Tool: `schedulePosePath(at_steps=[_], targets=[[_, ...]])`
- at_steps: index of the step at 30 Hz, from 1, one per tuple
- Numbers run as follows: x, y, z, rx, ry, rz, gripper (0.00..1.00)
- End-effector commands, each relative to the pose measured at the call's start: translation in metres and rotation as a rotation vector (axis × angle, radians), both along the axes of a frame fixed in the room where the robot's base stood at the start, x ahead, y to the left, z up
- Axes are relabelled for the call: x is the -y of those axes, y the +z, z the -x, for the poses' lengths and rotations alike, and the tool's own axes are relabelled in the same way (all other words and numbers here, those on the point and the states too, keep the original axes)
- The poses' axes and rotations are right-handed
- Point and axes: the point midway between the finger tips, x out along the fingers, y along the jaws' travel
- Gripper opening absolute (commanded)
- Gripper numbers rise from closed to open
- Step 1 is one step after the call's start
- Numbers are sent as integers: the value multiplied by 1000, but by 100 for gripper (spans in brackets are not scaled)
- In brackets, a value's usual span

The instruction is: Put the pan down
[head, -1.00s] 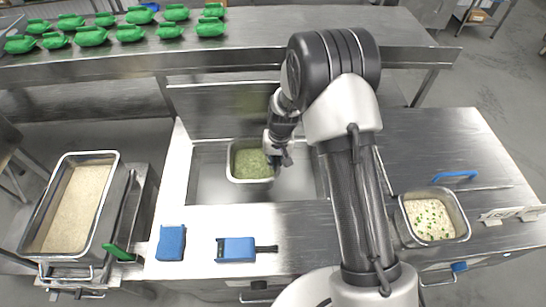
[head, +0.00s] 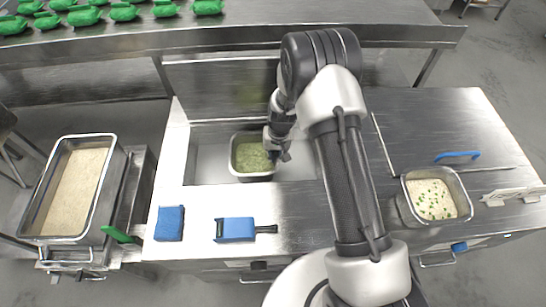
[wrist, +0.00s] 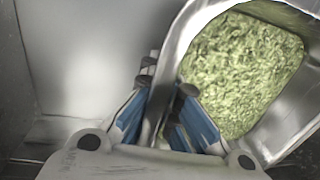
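The pan (head: 234,158) is a small steel container filled with green herb-like contents. In the head view it is over the recessed well (head: 208,165) in the counter, close to the well's front edge. Whether its base touches anything is hidden. My gripper (head: 277,150) is at the pan's right side. In the wrist view the blue-padded fingers of my gripper (wrist: 168,100) are on both sides of the pan's rim (wrist: 185,35), shut on it.
A large tray of rice (head: 110,180) stands at left. A blue sponge (head: 169,223) and a blue device (head: 236,229) lie on the front counter. A pan of rice with green bits (head: 463,190) is at right. Green items (head: 82,16) line the back shelf.

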Motion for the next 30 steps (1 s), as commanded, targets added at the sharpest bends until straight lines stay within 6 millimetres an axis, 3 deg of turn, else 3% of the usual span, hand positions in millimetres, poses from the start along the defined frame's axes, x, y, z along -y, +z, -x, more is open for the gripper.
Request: schedulePosePath(at_steps=[5, 16, 26, 30], targets=[[0, -2, -1, 3, 0, -1, 0], [0, -3, 0, -1, 0, 0, 25], [0, -1, 0, -1, 0, 0, 25], [1, 15, -1, 2, 0, 0, 25]])
